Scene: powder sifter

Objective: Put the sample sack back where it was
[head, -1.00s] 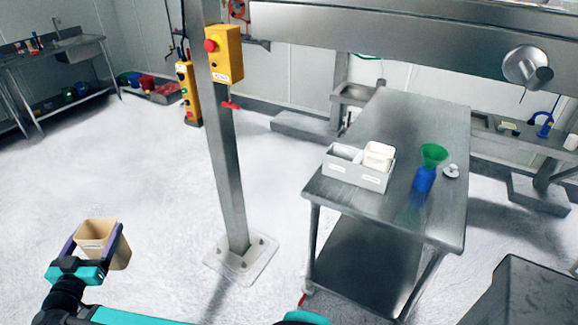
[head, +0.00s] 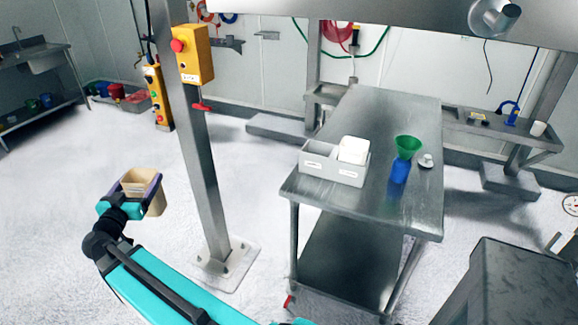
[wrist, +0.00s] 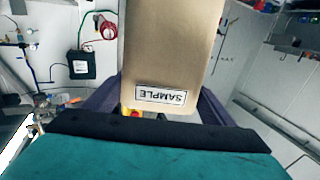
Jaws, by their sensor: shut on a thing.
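The sample sack (head: 143,190) is a tan, open-topped sack held up in the air at the left in the head view. In the wrist view the sack (wrist: 172,45) fills the upper middle, its "SAMPLE" label upside down. My gripper (head: 141,184) is shut on the sack, with a dark purple finger on each side of it. The steel table (head: 390,115) stands to the right, well apart from the sack. On its near left corner is a grey two-compartment box (head: 333,172). A white item stands in the right compartment; the left one looks empty.
A steel post (head: 190,150) with a yellow control box (head: 192,55) stands between my gripper and the table. A green funnel (head: 408,146) sits on a blue bottle (head: 399,170) beside a small metal piece (head: 426,160). A dark cabinet (head: 510,285) is at lower right.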

